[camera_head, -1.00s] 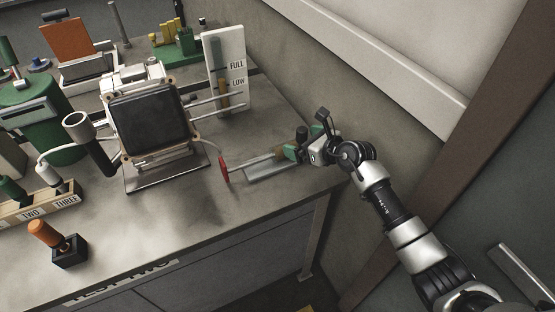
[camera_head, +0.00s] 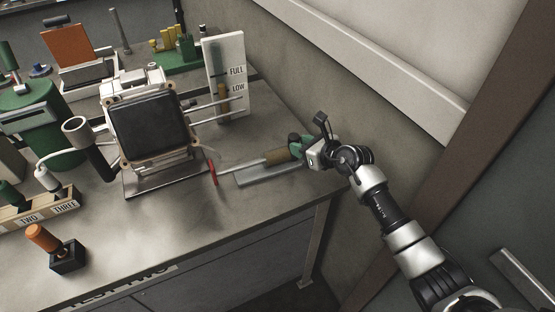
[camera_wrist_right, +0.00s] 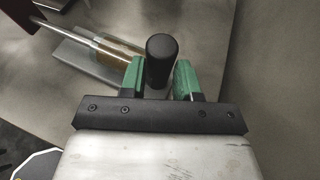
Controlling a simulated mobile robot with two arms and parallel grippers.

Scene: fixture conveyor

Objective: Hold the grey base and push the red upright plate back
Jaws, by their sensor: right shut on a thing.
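The red upright plate (camera_head: 212,173) stands on the end of a thin rod on the table, left of the grey base (camera_head: 262,180). The rod runs right into a tan cylinder (camera_head: 276,157) above the base. In the right wrist view the base (camera_wrist_right: 72,52) lies under this cylinder (camera_wrist_right: 118,55), and a dark reddish piece shows at the top left corner. My right gripper (camera_head: 299,147) is at the right end of this device. Its green fingers (camera_wrist_right: 159,80) are shut on a black knob (camera_wrist_right: 162,52). My left gripper is not in view.
A dark square panel on a stand (camera_head: 150,128) is left of the red plate. A white FULL/LOW board (camera_head: 227,60) stands behind. The wall is close behind my right arm. The table front around the plate is clear.

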